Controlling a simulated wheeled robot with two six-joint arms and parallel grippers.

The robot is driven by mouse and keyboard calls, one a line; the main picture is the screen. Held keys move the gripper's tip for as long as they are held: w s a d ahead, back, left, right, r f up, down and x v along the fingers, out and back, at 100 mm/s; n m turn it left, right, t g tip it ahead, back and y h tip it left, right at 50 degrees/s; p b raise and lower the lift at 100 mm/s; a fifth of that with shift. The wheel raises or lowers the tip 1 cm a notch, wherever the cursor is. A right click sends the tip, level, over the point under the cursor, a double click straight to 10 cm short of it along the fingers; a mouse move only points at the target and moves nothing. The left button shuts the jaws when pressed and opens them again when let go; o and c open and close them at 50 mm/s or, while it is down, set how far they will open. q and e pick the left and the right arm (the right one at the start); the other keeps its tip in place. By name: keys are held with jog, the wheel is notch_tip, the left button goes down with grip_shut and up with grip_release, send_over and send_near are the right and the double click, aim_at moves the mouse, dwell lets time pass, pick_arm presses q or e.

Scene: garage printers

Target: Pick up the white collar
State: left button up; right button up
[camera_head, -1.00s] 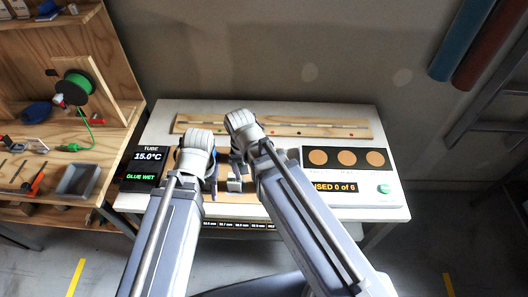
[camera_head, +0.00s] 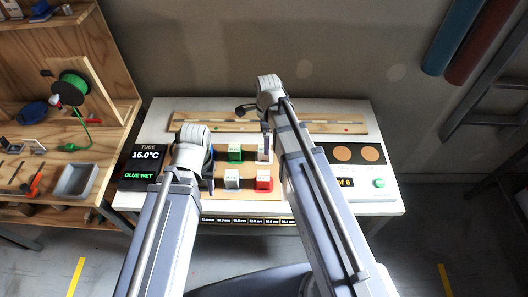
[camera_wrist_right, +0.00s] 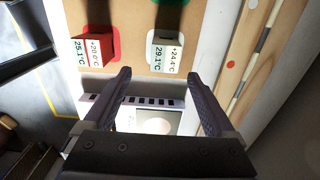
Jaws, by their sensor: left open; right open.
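The white collar (camera_head: 262,157) is a small pale block at the back right of the group on the wooden board. In the right wrist view it stands on a white pad (camera_wrist_right: 166,51), with temperature print on its side. My right gripper (camera_wrist_right: 158,76) is open and empty. Its fingertips point toward the white collar, which lies just ahead of and between them, apart from both. My left gripper (camera_head: 209,166) is open at the left of the board, close to a blue thing; its fingers are partly hidden.
A red collar (camera_head: 264,184), a green one (camera_head: 235,152) and another pale one (camera_head: 232,178) stand close by. A temperature screen (camera_head: 143,163) is at left and a panel with brown discs (camera_head: 355,153) at right. A wooden rail strip (camera_head: 220,123) runs behind.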

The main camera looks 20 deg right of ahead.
pick_arm(q)
notch_tip(320, 180, down, 2)
jog(key=shift+f+b, duration=0.25)
jog(key=shift+b, duration=0.75)
pick_arm(e)
notch_tip(320, 180, down, 2)
jog(key=shift+f, duration=0.25)
pick_arm(q)
notch_tip(320, 180, down, 4)
jog(key=b, duration=0.4)
pick_arm(e)
jog(key=f, duration=0.2)
jog(key=w+f, duration=0.1)
jog(key=f, duration=0.1)
jog(key=shift+a, duration=0.4)
pick_arm(q)
jog(key=shift+f+b, duration=0.55)
jog(key=shift+b, duration=0.05)
pick_arm(e)
jog(key=shift+f, duration=0.6)
pick_arm(q)
jog(key=shift+r, duration=0.1)
pick_arm(e)
jog(key=shift+r, duration=0.1)
grip_shut()
jog(key=shift+r, duration=0.1)
notch_tip(320, 180, up, 10)
jog(key=p, duration=1)
pick_arm(q)
notch_tip(320, 180, up, 10)
